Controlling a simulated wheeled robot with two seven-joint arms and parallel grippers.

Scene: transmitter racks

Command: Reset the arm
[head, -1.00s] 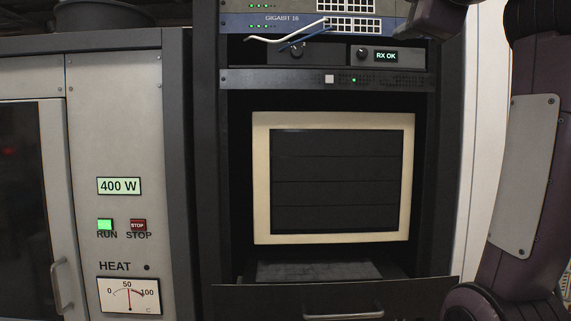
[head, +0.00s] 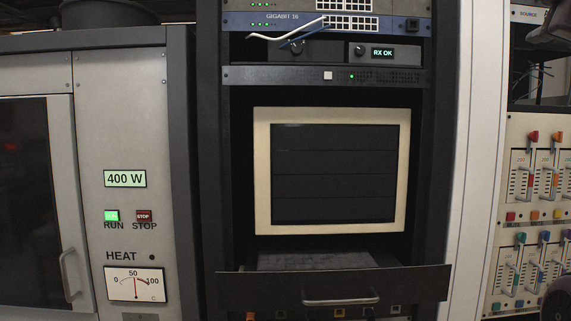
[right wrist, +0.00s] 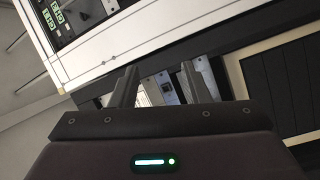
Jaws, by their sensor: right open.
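My right gripper (right wrist: 162,88) shows in the right wrist view with its two fingers apart and nothing between them. Behind the fingers are rack parts and, at the right, part of the cream-framed screen (right wrist: 285,80). My left gripper is in neither view.
The rack's cream-framed dark screen (head: 262,175) is in the middle of the head view. Below it a drawer (head: 400,284) with a bar handle stands pulled out. A cabinet (head: 120,90) with a 400 W display is at left. A fader panel (head: 497,200) is at right.

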